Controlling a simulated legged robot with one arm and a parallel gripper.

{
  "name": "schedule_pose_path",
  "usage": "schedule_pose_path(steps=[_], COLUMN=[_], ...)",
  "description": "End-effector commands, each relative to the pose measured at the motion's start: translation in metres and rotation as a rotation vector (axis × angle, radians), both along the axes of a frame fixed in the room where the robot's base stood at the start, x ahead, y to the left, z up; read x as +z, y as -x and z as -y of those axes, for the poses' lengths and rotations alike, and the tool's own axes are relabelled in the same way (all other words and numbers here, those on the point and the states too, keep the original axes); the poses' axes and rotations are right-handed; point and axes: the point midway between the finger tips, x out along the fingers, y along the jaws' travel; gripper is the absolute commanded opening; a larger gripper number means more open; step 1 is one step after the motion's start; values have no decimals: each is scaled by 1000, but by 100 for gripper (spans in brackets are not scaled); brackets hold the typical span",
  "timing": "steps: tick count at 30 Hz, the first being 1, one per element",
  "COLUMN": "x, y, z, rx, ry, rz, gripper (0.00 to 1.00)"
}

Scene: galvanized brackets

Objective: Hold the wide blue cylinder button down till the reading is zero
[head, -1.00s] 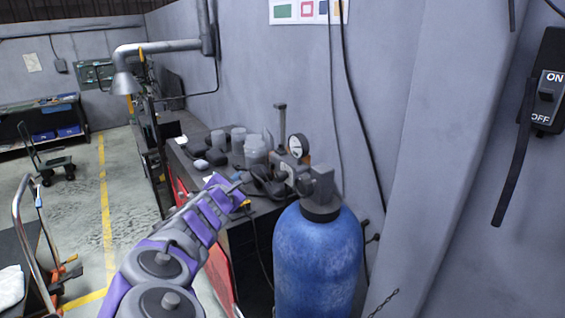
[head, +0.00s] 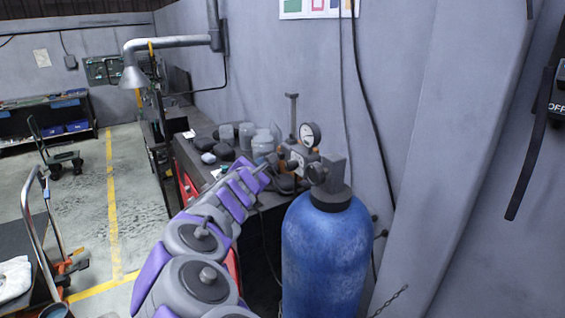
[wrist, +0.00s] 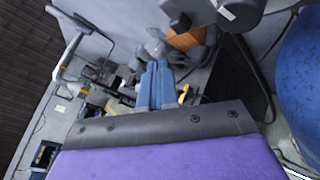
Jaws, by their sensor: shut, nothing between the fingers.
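The wide blue cylinder (head: 326,250) stands upright at the bench's near end, with a dark grey valve head (head: 328,178) on top. A round white gauge (head: 310,134) rises behind the valve head; its reading is too small to make out. I cannot pick out a button for certain. In the wrist view, my gripper (wrist: 157,66) shows two blue-grey fingers side by side, shut and empty. The blue cylinder (wrist: 303,85) is at the right edge there, apart from the fingers. In the head view my arm reaches toward the fittings left of the valve head; contact is unclear.
The bench (head: 187,158) along the wall carries several grey jars (head: 262,146) and dark items. An exhaust hood (head: 134,76) hangs at the back left. An ON/OFF switch box (head: 557,95) is at the right edge. The floor left of the bench is open, with a trolley (head: 60,158).

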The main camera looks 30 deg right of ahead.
Motion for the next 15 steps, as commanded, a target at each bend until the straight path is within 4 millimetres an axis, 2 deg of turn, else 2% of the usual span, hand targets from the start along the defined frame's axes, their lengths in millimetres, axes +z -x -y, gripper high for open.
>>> schedule_pose_path(steps=[9, 15], x=[-2, -2], y=[-1, -1], z=[37, 47], rx=[-2, -3], ry=[-8, -12], rz=[0, -1], gripper=[0, 0])
